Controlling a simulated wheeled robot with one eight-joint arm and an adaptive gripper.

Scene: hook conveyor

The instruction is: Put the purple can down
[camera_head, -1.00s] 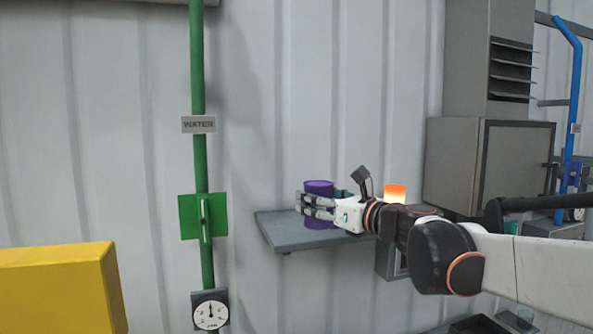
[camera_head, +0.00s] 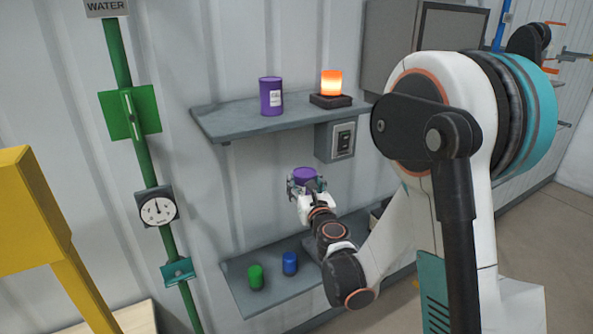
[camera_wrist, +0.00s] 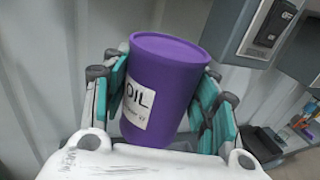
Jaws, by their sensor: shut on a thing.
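A purple can (camera_head: 304,175) is in my gripper (camera_head: 305,184), held between the upper and lower shelves. In the wrist view, this purple can (camera_wrist: 165,85) is slightly tilted in the picture, with a white OIL label, between the teal fingers of my gripper (camera_wrist: 163,95). The fingers are shut on its sides. A second purple can (camera_head: 271,97) with a pale label stands upright on the upper shelf (camera_head: 225,119), apart from my gripper. The lower shelf (camera_head: 240,290) is below my gripper.
A glowing orange lamp (camera_head: 331,84) stands on the upper shelf. A switch box (camera_head: 342,141) hangs below that shelf. A green pipe (camera_head: 143,152) with a gauge runs at left.

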